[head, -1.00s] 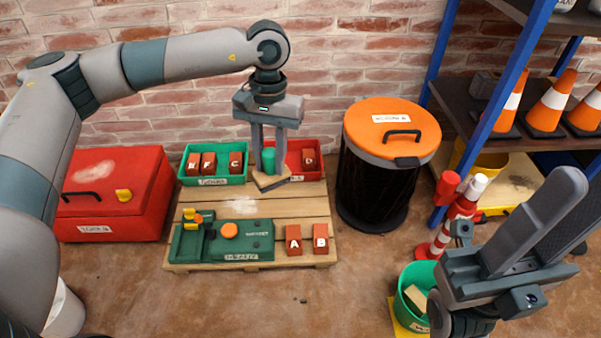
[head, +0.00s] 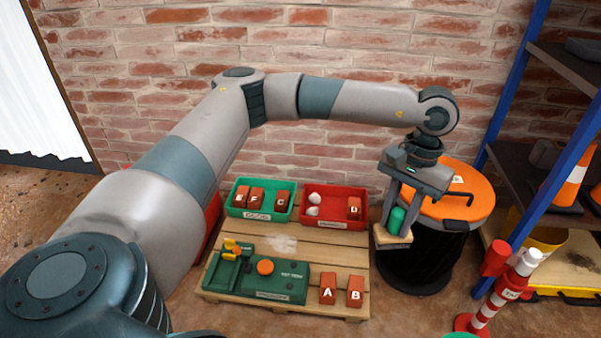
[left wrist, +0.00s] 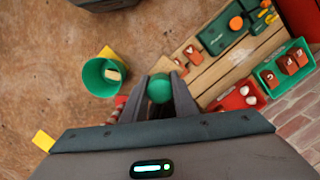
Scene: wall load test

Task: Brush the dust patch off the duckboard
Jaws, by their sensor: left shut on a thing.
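The duckboard (head: 335,252) is a slatted wooden platform on the floor by the brick wall. The pale dust patch (head: 283,243) lies on its slats, between the bins and the green test fixture. My left gripper (head: 397,220) is shut on a brush with a green handle and a flat wooden block (head: 393,239). It holds the brush in the air right of the duckboard, in front of the orange-lidded bin, apart from the dust patch. In the left wrist view the brush's green handle (left wrist: 159,88) sits between the fingers. My right gripper is out of view.
A green bin (head: 262,213) and a red bin (head: 333,223) stand at the duckboard's back. The green fixture (head: 260,280) and bricks A (head: 328,290) and B (head: 355,292) are at its front. An orange-lidded black bin (head: 455,200) and shelving stand right.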

